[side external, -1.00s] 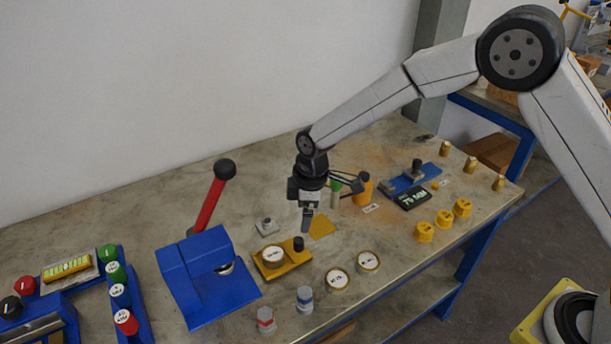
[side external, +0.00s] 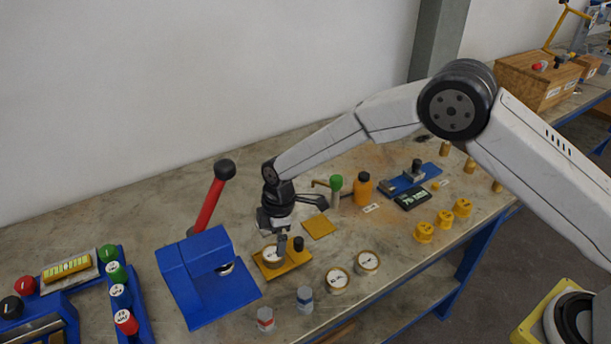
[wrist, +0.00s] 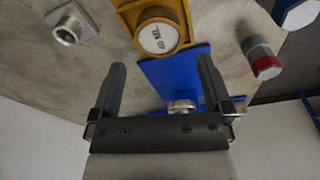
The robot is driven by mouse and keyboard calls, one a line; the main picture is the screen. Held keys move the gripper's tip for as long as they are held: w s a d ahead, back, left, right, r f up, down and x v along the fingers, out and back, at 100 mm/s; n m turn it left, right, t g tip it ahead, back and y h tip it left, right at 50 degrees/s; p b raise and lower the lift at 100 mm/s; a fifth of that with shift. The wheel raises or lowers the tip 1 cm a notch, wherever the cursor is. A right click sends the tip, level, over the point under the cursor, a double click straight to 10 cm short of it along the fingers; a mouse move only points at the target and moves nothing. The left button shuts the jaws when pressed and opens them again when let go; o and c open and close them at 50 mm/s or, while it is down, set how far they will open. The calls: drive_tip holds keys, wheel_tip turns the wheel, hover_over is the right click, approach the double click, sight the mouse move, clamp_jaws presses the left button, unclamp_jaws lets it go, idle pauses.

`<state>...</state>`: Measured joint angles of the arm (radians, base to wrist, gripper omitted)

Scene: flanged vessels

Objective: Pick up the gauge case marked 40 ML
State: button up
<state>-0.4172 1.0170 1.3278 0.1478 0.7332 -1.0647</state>
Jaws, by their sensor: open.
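My gripper (side external: 279,243) is open and points down just above a round gauge case (side external: 272,258) with a white face. The case sits in a yellow holder (side external: 293,262). In the wrist view, my gripper (wrist: 161,65) has its fingers apart with nothing between them. The case (wrist: 158,38) lies ahead of the fingertips there. Its turned label shows ML, but I cannot read the number surely. Two more gauge cases with brass rims, one on the left (side external: 337,281) and one on the right (side external: 367,263), lie on the bench. Their labels are too small to read.
A blue press (side external: 207,275) with a red lever stands left of the holder. Red-banded (side external: 265,318) and blue-banded (side external: 304,298) pieces stand in front. A yellow square (side external: 319,227) lies behind.

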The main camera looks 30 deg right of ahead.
sight(273, 252)
drive_tip(key=shift+f, duration=0.15)
drive_tip(key=shift+w+a+f, duration=0.1)
drive_tip(key=shift+a+f, duration=0.1)
drive_tip(key=shift+f, duration=1.05)
drive_tip(key=shift+w+a+f, duration=0.1)
drive_tip(key=shift+a+f, duration=0.05)
drive_tip(key=shift+f, duration=1.1)
clamp_jaws()
drive_tip(key=shift+r, duration=0.1)
drive_tip(key=shift+r, duration=0.15)
